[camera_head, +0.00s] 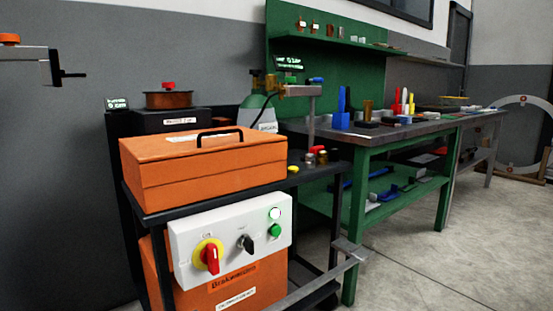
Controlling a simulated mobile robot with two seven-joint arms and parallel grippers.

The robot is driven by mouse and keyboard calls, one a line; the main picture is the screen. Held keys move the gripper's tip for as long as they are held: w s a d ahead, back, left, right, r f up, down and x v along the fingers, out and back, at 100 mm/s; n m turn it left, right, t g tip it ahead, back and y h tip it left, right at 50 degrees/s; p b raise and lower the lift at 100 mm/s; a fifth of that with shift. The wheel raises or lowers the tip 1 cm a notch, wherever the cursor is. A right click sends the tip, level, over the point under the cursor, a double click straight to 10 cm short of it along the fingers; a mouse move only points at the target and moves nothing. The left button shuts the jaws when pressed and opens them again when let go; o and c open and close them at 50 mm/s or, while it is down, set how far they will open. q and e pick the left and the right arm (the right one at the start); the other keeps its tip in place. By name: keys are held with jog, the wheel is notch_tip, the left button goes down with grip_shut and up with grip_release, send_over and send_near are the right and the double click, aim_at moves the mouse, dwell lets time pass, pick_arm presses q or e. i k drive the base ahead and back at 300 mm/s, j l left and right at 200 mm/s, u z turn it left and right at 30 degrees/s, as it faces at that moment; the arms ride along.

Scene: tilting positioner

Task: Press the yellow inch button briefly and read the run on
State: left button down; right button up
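A small yellow round piece (293,169) lies on the black cart top, to the right of the orange toolbox; I cannot tell whether it is the inch button. No button labelled inch is legible.
An orange toolbox (205,170) covers much of the cart top. A grey bar (310,285) juts out low beside the cart. A grey beam with a black tip (68,74) enters at upper left. A green workbench (362,210) stands behind; open floor (450,270) lies right.

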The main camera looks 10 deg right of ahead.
aim_at(293, 168)
jog(key=i+l+u, duration=0.1)
jog(key=i+l, duration=0.3)
jog(key=l, duration=0.25)
jog(key=i+l+u, duration=0.15)
jog(key=i+l, duration=0.2)
jog(key=l, duration=0.3)
jog(key=i+l+u, duration=0.15)
jog(key=l, duration=0.2)
jog(key=i+l, duration=0.2)
jog(key=l, duration=0.2)
jog(key=u, duration=0.05)
